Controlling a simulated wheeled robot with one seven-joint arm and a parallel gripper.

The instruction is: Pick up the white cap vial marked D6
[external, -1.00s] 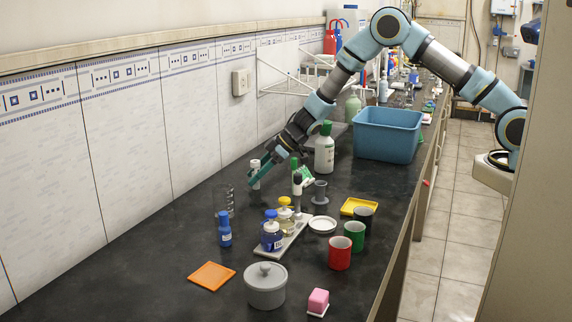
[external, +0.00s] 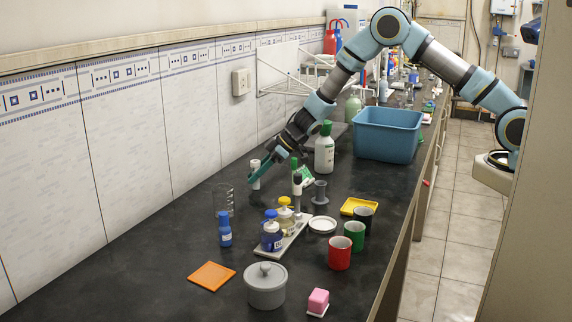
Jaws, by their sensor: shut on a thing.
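A small white-capped vial (external: 255,183) stands upright on the dark bench near the tiled wall. Its marking is too small to read. My gripper (external: 260,172) reaches down to it from the right, and its teal fingers are shut on the vial. The vial's base looks to be at or very near the bench top; I cannot tell if there is a gap. The fingers hide part of the vial's side.
A glass beaker (external: 223,199) and a blue bottle (external: 224,229) stand in front of the vial. A green-capped bottle (external: 324,152) and a blue tub (external: 388,135) stand behind. The left bench surface is clear.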

